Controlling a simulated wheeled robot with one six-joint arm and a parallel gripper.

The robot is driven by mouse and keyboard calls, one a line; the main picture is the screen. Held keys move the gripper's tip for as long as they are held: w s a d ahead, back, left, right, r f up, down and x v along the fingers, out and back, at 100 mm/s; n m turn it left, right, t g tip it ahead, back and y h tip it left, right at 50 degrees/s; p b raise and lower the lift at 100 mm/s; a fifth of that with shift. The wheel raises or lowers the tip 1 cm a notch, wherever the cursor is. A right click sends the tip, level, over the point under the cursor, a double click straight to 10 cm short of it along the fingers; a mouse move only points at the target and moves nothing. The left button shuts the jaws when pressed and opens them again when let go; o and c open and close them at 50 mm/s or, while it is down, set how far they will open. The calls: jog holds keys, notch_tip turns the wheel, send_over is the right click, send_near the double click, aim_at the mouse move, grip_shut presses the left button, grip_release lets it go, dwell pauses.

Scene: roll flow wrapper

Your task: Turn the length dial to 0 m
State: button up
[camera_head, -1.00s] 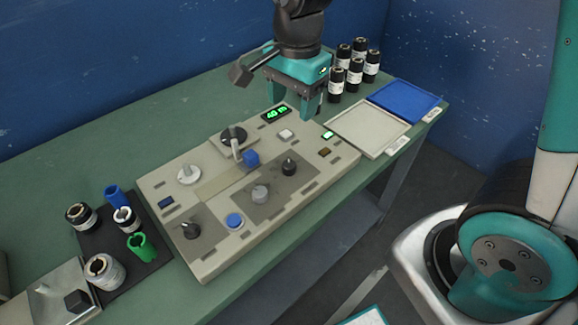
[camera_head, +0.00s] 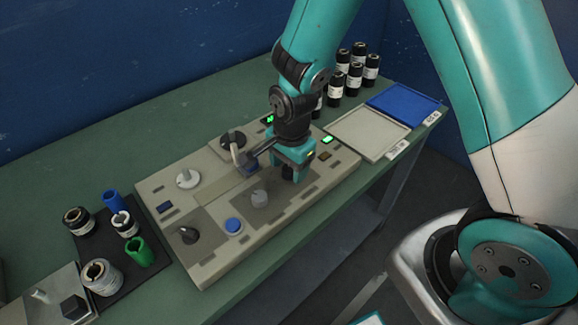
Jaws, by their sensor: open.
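I cannot tell whether the fingers touch that dial. A green-lit display (camera_head: 269,119) is mostly covered by my arm.
A dark mat (camera_head: 148,268) with several rolls and cups lies left. Several black-and-white rolls (camera_head: 355,75) stand at the back right, near a beige tray (camera_head: 366,133) and a blue tray (camera_head: 405,101).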

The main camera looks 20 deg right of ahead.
jog(key=shift+f, duration=0.35)
jog(key=c, duration=0.9)
jog(key=shift+c, duration=0.2)
